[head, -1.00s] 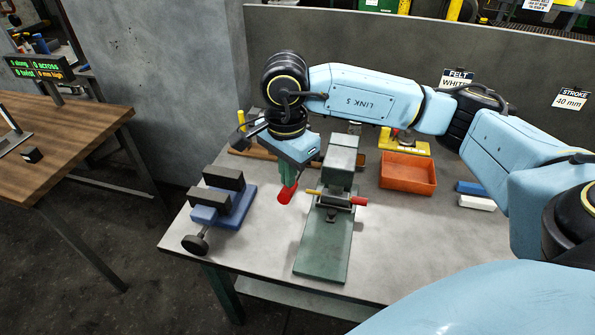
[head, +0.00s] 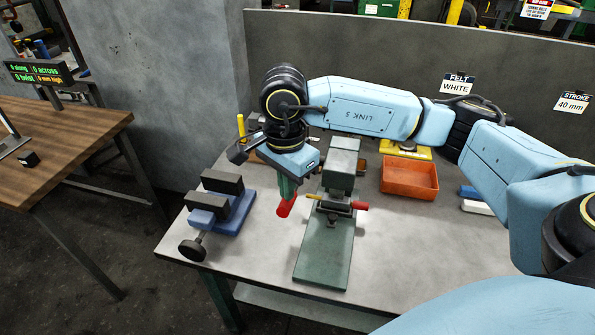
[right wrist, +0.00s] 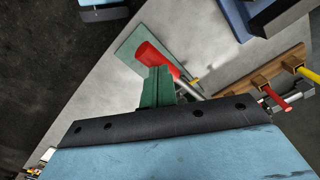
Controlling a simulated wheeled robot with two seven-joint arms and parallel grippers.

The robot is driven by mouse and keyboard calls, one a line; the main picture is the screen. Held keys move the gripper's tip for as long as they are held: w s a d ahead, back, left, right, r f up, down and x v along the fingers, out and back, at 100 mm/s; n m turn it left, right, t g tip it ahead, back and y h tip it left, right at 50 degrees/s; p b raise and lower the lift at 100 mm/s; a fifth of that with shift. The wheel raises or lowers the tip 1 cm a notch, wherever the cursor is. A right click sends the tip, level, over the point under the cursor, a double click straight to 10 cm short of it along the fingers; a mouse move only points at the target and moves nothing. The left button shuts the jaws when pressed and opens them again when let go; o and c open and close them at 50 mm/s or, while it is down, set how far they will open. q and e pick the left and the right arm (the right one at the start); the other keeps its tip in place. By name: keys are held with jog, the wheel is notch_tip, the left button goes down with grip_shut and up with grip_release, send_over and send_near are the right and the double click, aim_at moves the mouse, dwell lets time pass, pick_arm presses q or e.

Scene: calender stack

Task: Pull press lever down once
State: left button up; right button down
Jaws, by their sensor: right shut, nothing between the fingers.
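The press (head: 325,245) has a green base plate and a grey-green column, and stands on the grey table. Its lever ends in a red handle (head: 287,206) left of the column. My right gripper (head: 287,190), with green fingers, is shut and empty, pointing down with its tips at the top of the red handle. In the right wrist view the fingers (right wrist: 157,88) overlap the red handle (right wrist: 155,58), and a grey rod runs from it behind them. Whether they touch is hard to tell. My left gripper is not in view.
A blue vise-like fixture (head: 222,205) with dark blocks stands left of the press. An orange tray (head: 409,181) and a yellow fixture (head: 405,152) are to the right, behind. A grey wall panel bounds the back. The table front right of the press is clear.

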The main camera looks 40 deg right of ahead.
aim_at(286, 205)
jog(key=shift+a+f, duration=0.1)
jog(key=shift+f, duration=0.05)
jog(key=shift+s+a+f+b, duration=0.1)
jog(key=shift+f+b, duration=0.35)
jog(key=shift+b, duration=0.05)
jog(key=shift+s+a+f+b, duration=0.1)
jog(key=shift+f+b, duration=0.35)
jog(key=shift+b, duration=0.05)
jog(key=shift+s+a+f+b, duration=0.15)
jog(key=shift+f+b, duration=0.9)
jog(key=shift+s+f+b, duration=0.1)
jog(key=shift+f+b, duration=0.9)
jog(key=shift+b, duration=0.05)
jog(key=shift+a+f, duration=0.1)
jog(key=shift+f, duration=0.05)
